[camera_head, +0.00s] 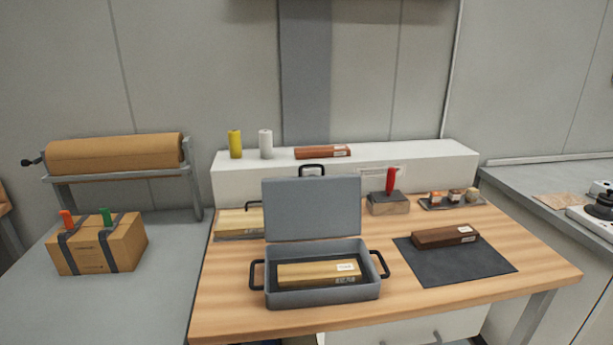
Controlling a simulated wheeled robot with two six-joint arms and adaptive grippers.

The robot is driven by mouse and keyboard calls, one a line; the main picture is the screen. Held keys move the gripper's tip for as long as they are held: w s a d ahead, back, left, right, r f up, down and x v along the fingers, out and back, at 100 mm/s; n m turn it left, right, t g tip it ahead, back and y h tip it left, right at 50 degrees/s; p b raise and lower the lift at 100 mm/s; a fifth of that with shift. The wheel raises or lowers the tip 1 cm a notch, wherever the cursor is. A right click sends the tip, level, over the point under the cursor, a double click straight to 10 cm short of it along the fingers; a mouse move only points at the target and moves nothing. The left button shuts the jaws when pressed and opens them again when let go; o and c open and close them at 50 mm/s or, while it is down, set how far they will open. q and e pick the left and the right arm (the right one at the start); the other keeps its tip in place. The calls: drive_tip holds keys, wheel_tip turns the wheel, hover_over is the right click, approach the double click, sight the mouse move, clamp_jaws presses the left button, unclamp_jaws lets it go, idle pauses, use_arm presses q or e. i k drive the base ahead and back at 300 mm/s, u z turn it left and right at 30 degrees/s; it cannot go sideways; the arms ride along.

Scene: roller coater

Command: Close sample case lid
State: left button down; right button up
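The grey sample case (322,296) stands on the wooden table near its front edge. Its lid (312,209) is open and stands upright at the back of the case, with a black handle (312,170) at its top. A pale wooden block (310,274) with a white label lies inside the case. Black handles stick out at the case's left and right sides. Neither of my grippers shows in the head view.
A dark mat (455,266) with a brown block (445,237) lies right of the case. Behind stand a red-handled tool (391,183), a tray of small jars (453,203) and a pale board (230,224). A cardboard box (99,245) sits on the left grey table.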

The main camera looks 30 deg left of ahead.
sight(300, 208)
drive_tip(key=k, duration=0.9)
drive_tip(key=u, duration=0.7)
drive_tip(key=i, duration=1.45)
drive_tip(key=z, duration=0.65)
